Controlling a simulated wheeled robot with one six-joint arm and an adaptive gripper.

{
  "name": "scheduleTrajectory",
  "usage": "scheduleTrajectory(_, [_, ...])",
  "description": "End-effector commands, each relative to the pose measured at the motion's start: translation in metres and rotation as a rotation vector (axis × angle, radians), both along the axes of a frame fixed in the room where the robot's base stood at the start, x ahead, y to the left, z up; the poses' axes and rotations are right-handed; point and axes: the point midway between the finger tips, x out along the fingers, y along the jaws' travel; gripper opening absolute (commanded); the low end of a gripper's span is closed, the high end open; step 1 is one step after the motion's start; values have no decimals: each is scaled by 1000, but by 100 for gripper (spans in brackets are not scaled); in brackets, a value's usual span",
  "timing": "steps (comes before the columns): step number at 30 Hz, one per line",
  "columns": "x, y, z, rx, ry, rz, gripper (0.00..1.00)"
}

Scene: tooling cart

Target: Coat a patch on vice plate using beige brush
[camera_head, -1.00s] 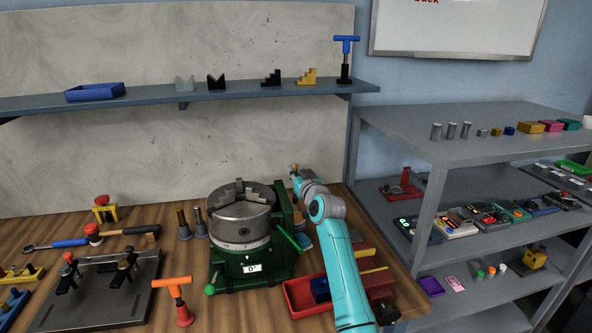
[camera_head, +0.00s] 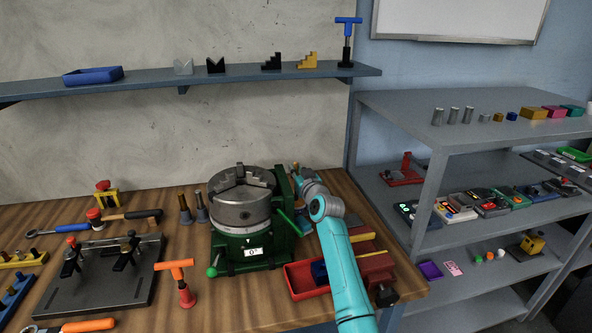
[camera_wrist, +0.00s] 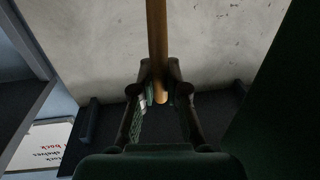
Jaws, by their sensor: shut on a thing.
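My gripper (camera_wrist: 160,98) is shut on a tan wooden handle (camera_wrist: 157,40), taken to be the beige brush. The handle stands lengthwise between the fingers in the wrist view; its bristles are not visible there. In the head view my arm reaches behind the green rotary table with its grey chuck (camera_head: 240,205), and a small tan tip (camera_head: 295,166) shows above the wrist. The fingers are hidden there. A red vice (camera_head: 375,266) sits at the bench's right, partly covered by my arm. I cannot tell which surface is the vice plate.
A red tray (camera_head: 300,281) lies beside the vice. A dark clamp plate (camera_head: 100,285) and an orange T-handle tool (camera_head: 178,280) stand to the left. A wall shelf (camera_head: 215,82) runs above, and a grey shelf rack (camera_head: 440,150) stands close on the right.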

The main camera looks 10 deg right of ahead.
Motion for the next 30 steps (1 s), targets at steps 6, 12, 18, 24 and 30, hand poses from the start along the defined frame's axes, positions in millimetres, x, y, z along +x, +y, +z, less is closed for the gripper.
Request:
scheduleTrajectory(6, [0,0,0,0,0,0,0])
scheduleTrajectory(12, [0,0,0,0,0,0,0])
scheduleTrajectory(18, [0,0,-2,0,0,0,0])
scheduleTrajectory(24, [0,0,-4,0,0,0,0])
scheduleTrajectory(30, [0,0,-6,0,0,1,0])
